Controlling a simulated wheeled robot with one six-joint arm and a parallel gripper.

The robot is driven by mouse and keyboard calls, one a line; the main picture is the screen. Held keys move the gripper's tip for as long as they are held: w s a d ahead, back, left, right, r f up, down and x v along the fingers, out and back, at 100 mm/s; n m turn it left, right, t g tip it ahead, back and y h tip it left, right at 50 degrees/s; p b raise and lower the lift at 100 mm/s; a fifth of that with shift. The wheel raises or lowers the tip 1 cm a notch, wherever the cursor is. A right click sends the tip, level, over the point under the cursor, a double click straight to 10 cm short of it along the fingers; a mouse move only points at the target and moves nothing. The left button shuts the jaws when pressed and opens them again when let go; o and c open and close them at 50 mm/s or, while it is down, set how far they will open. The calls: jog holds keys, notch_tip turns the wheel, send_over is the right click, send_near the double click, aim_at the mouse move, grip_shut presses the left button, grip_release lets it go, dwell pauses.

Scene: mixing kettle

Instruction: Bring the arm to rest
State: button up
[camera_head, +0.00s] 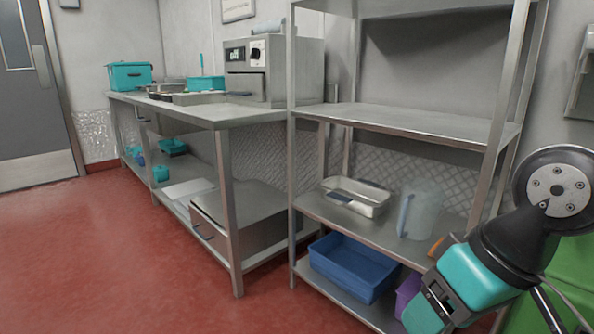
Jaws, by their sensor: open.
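My arm reaches in at the lower right, with a round bolted grey joint, a black collar and a teal end part. My gripper (441,300) is at the teal end, with dark metal parts on it. It is open, and I see nothing held in it. It is in front of the lower right part of the steel shelf rack (425,121), whose lower corner it partly hides.
A clear jug (422,214) and a steel pan (357,196) stand on the rack's middle shelf. A blue bin (352,267) and a purple container (408,293) are below. A steel counter (215,114) runs left. The red floor (110,255) is open at the left.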

jog(key=s+a+n+g, duration=0.2)
jog(key=s+a+n, duration=0.1)
jog(key=s, duration=0.1)
notch_tip(320, 180, up, 29)
jog(key=p, duration=2.9)
jog(key=shift+s+d+r, duration=0.15)
jog(key=shift+s, duration=0.15)
